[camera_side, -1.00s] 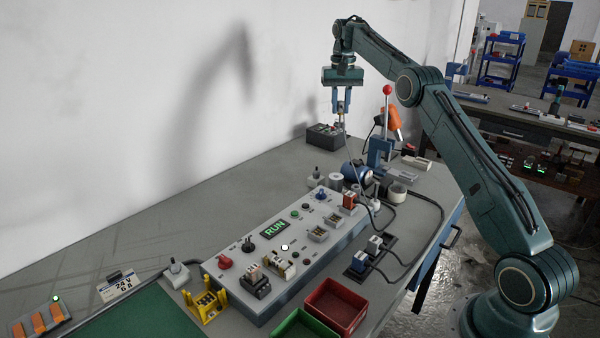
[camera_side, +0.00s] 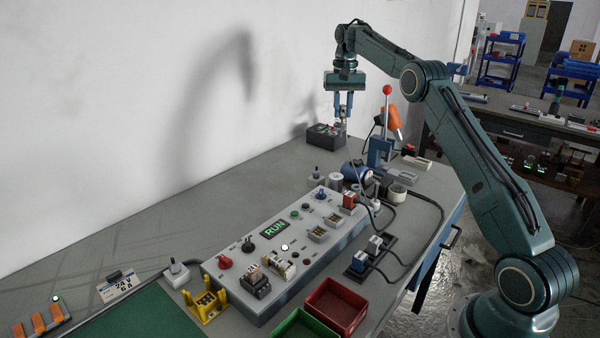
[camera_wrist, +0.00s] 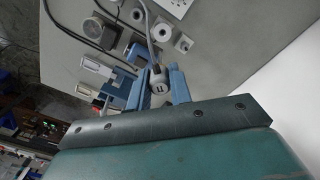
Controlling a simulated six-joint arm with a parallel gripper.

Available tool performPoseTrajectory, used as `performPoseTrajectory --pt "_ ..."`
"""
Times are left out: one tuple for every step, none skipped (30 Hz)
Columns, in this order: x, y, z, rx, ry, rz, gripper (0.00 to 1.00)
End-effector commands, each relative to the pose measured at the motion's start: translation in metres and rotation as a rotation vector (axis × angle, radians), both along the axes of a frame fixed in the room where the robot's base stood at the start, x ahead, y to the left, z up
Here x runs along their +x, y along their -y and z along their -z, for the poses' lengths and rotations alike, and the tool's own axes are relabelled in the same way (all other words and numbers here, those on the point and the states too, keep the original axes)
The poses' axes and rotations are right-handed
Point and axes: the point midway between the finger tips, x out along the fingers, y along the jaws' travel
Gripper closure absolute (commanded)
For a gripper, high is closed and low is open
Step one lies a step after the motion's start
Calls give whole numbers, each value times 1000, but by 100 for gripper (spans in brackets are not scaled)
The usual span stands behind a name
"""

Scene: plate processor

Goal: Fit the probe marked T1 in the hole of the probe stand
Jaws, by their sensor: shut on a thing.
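My gripper (camera_side: 343,113) hangs upright above the far part of the bench, in front of a dark box. In the wrist view its blue fingers (camera_wrist: 158,88) are shut on a grey, round-ended probe (camera_wrist: 158,85) with a dark mark I cannot read clearly. A grey cable (camera_wrist: 149,38) runs from the probe. In the side view the probe (camera_side: 341,129) is small and well above the bench top. The wrist view shows a pale block with a round hole (camera_wrist: 184,43) and a grey ring-shaped piece (camera_wrist: 163,31); I cannot tell which is the probe stand.
The dark box (camera_side: 322,136) stands behind. A blue press with a red-knobbed lever (camera_side: 378,152) is close on the right. A blue motor-like cylinder (camera_side: 356,173) and the grey control panel (camera_side: 290,240) lie nearer. Cables cross the bench on the right; its left side is mostly clear.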

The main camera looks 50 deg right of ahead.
Motion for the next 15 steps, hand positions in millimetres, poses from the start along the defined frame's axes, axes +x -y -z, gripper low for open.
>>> performPoseTrajectory --pt "-3 1 3 1 -1 1 100" --pt "-4 1 5 1 -1 1 100" --pt "-6 2 8 1 -2 1 100" --pt "-7 2 11 1 -2 1 100" --pt "-9 3 13 1 -2 1 100" --pt "-11 3 16 1 -2 1 100" --pt "-13 3 19 1 -2 1 100" --pt "-14 3 22 1 -3 1 100" --pt "-17 4 25 1 -1 1 100" --pt "-19 4 27 1 -2 1 100" --pt "-21 4 30 1 -1 1 100" --pt "-24 4 34 1 -3 1 100" --pt "-26 4 36 1 -1 1 100" --pt "-29 4 39 1 -2 1 100" --pt "-32 4 43 1 -2 1 100"
